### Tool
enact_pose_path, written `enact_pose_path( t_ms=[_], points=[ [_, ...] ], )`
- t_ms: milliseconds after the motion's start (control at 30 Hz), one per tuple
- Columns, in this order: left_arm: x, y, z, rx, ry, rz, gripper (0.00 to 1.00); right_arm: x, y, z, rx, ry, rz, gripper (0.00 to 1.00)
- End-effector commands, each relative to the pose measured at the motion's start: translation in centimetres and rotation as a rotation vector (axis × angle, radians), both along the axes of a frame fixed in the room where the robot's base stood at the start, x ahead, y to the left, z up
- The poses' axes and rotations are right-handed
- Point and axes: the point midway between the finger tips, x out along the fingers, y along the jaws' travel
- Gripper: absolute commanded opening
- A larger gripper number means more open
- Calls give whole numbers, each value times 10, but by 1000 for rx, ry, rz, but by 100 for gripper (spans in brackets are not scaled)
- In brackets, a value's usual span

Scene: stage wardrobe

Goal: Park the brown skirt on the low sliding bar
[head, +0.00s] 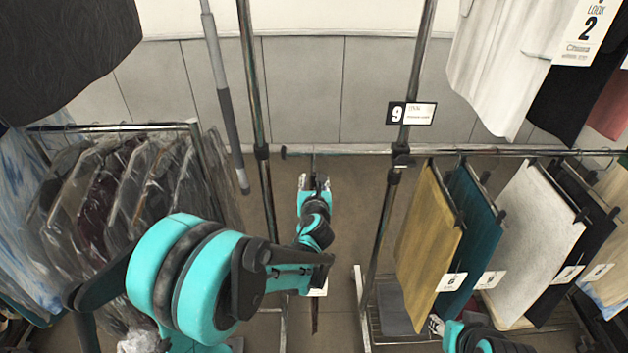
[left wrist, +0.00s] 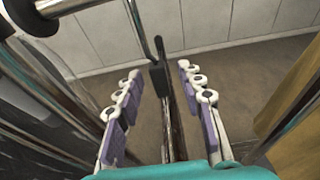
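A low bar (head: 350,152) runs from the right past the post, its capped end sticking out left; the end also shows in the left wrist view (left wrist: 32,15). My left gripper (head: 314,184) is just below this end. Its fingers stand apart on either side of a black hanger clip (left wrist: 160,80), with a gap on both sides. A thin brown edge, apparently the brown skirt (left wrist: 173,130) seen edge-on, hangs below the clip. The hanger's hook appears to reach the bar. My right gripper (head: 436,324) is by the mustard skirt's lower edge; its fingers are too small to read.
A mustard skirt (head: 428,235), a teal skirt (head: 475,230) and other numbered pieces hang right of the post (head: 405,140). Bagged garments (head: 110,200) hang at left. A grey pole (head: 225,100) and another post (head: 256,110) stand left of my left gripper.

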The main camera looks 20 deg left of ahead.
Motion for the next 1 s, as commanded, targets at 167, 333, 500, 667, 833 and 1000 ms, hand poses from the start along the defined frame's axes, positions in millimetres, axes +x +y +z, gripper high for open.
enact_pose_path(
  t_ms=[167, 333, 500, 667, 833, 1000],
  points=[
    [-34, -11, 9, 0, 0, -2, 38, 0, 0, 0, 0, 0, 0, 40],
    [-69, -21, 18, 2, 1, -4, 38, 0, 0, 0, 0, 0, 0, 40],
    [-92, -28, 24, 1, 0, -2, 38, 0, 0, 0, 0, 0, 0, 40],
    [-101, -29, 27, 1, 0, 0, 38, 0, 0, 0, 0, 0, 0, 40],
    [-106, -26, 27, -53, -2, 21, 38, 0, 0, 0, 0, 0, 0, 40],
    [-136, -1, 24, -491, -24, 207, 38, 0, 0, 0, 0, 0, 0, 40]
  ],
)
